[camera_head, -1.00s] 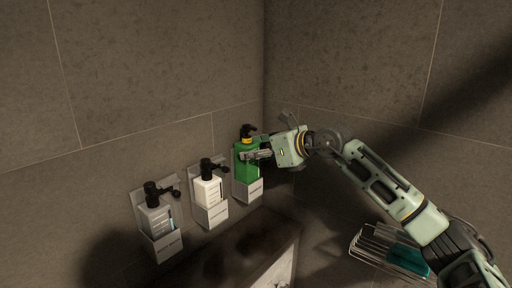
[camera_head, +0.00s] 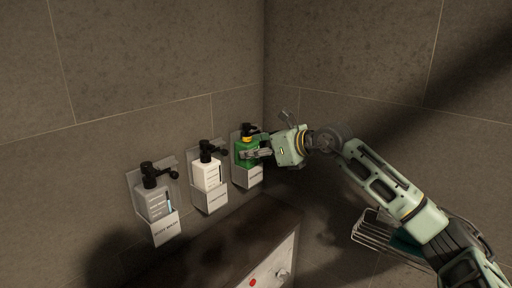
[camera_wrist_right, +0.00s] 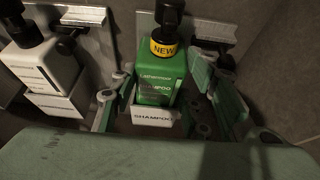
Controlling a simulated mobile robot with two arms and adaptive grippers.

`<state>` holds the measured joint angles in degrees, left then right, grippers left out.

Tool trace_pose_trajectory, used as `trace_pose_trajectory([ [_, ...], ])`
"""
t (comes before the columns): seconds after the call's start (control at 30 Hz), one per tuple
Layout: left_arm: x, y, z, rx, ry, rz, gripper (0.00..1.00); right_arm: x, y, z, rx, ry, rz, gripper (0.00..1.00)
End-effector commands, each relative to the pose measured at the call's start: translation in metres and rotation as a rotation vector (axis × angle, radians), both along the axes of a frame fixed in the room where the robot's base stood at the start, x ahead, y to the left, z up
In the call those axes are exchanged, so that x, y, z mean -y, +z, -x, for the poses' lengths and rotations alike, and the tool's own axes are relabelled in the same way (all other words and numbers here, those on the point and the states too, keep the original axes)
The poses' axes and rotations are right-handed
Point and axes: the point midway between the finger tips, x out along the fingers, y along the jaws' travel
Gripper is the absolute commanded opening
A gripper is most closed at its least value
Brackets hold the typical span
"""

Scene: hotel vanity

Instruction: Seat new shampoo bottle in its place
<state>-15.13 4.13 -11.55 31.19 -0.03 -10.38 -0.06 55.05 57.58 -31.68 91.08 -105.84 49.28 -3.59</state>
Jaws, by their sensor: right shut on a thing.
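The green shampoo bottle (camera_head: 246,152) has a black pump and a yellow collar that reads NEW in the right wrist view (camera_wrist_right: 157,72). It stands about upright with its lower part inside the white wall holder (camera_head: 248,178) labelled SHAMPOO (camera_wrist_right: 154,118). The holder's front hides the bottle's base, so I cannot tell if it touches the bottom. My right gripper (camera_head: 256,153) comes from the right and is shut on the bottle, with a finger on either side in the wrist view (camera_wrist_right: 152,98). My left gripper is not in view.
A white bottle (camera_head: 208,174) and a grey bottle (camera_head: 155,202) stand in wall holders to the left. A dark-topped counter (camera_head: 215,245) lies below. A wire rack (camera_head: 370,232) is at the lower right. The wall corner is close behind the gripper.

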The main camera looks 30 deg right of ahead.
Motion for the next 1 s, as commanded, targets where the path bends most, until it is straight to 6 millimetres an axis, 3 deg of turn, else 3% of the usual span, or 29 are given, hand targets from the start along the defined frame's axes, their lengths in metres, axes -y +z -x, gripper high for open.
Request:
trace_pose_trajectory([
  [0.93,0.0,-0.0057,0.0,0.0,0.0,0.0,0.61,-0.0001,-0.0038,-0.0001,0.003,0.0,-0.001,0.0],
  [0.97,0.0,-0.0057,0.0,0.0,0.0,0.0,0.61,-0.0001,-0.0039,-0.0001,0.003,0.0,-0.001,0.44],
  [1.0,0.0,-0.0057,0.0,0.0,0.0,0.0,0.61,-0.0002,-0.0041,-0.0001,0.003,0.0,-0.001,0.48],
])
